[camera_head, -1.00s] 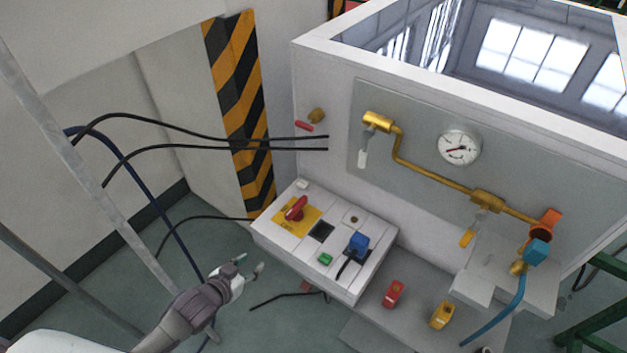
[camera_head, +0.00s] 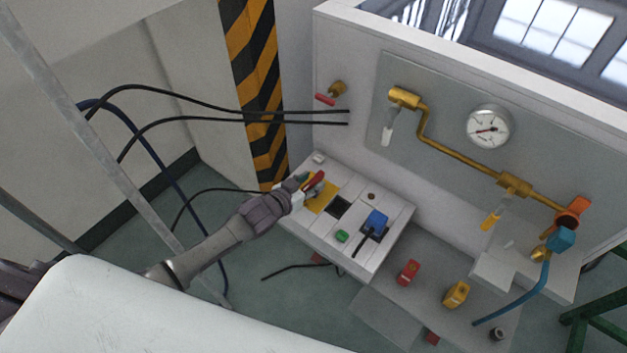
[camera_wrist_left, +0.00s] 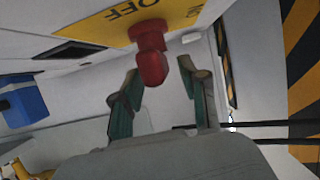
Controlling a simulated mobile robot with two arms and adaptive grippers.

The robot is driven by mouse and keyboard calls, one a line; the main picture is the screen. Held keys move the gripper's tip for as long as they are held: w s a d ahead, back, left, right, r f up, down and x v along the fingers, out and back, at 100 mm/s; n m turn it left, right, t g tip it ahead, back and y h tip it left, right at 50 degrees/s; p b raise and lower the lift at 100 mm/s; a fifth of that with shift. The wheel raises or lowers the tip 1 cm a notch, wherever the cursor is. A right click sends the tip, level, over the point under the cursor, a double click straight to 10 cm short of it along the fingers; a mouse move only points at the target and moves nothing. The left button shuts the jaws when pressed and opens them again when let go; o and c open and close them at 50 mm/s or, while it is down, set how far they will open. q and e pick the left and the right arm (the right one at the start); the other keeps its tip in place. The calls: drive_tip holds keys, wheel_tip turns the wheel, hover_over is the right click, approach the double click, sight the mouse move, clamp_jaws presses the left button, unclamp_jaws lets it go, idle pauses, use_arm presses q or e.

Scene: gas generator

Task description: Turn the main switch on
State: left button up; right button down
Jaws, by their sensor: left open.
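The main switch is a red rotary handle (camera_head: 313,184) on a yellow plate (camera_head: 321,197) at the left end of the white control box (camera_head: 346,264). In the left wrist view the red handle (camera_wrist_left: 151,58) stands out from the yellow plate (camera_wrist_left: 118,22), which reads "OFF" beside it. My left gripper (camera_head: 303,184) is at the handle in the head view, covering part of the plate. In the wrist view the left gripper (camera_wrist_left: 158,88) is open, its two fingers apart with the handle's end between or just beyond their tips. I cannot tell whether they touch it. My right gripper is not in view.
The box also carries a blue plug (camera_head: 376,222) and a green button (camera_head: 342,236). A gauge (camera_head: 489,127) and brass piping (camera_head: 455,158) are on the panel behind. Black cables (camera_head: 235,116) run to the cabinet at left. A striped post (camera_head: 254,90) stands behind the box.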

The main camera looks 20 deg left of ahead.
use_arm(q)
drive_tip(key=shift+x, duration=0.8)
clamp_jaws()
